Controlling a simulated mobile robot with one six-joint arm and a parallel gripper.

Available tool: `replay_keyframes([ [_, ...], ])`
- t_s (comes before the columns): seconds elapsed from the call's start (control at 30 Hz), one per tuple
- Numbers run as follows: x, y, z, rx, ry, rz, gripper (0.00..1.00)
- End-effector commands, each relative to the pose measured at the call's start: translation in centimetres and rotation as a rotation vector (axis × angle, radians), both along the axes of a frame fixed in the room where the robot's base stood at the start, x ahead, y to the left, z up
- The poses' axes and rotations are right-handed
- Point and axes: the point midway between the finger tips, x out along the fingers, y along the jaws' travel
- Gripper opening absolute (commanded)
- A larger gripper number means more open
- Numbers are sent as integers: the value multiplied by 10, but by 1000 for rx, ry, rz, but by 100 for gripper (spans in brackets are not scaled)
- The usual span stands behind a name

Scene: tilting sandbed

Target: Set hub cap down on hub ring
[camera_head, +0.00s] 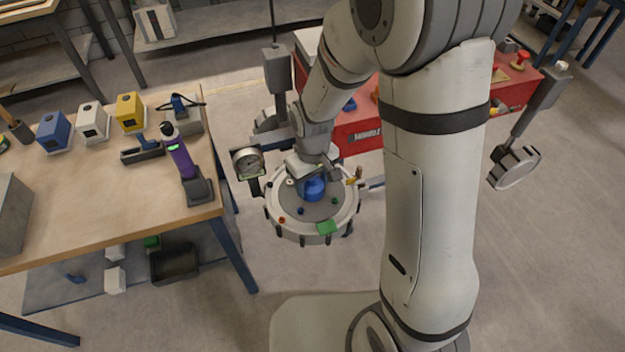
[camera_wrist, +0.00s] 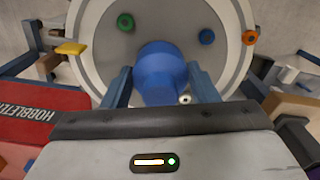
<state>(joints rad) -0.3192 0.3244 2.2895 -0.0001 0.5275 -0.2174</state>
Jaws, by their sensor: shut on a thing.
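The blue hub cap (camera_head: 313,188) is between the fingers of my gripper (camera_head: 316,172), over the middle of a round grey bed with a pale rim (camera_head: 275,222). In the wrist view the blue cap (camera_wrist: 162,70) fills the space between both fingers of my gripper (camera_wrist: 161,88), which is shut on it. The grey bed (camera_wrist: 103,45) lies behind the cap. I cannot make out a separate hub ring; the cap and gripper hide the bed's centre. I cannot tell whether the cap touches the bed.
A wooden workbench (camera_head: 110,205) is to the left and a red cabinet (camera_head: 357,130) behind. Floor to the right is mostly clear.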

Motion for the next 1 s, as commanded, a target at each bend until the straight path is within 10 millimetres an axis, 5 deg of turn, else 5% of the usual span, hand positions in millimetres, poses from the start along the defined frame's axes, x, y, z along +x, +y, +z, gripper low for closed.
replay_keyframes([
  [0.37,0,0,-4,0,0,0,30],
  [0.4,0,0,-4,0,0,0,55],
  [0.7,0,0,-4,0,0,0,79],
  [0.87,0,0,-4,0,0,0,80],
  [1.0,0,0,-4,0,0,0,91],
])
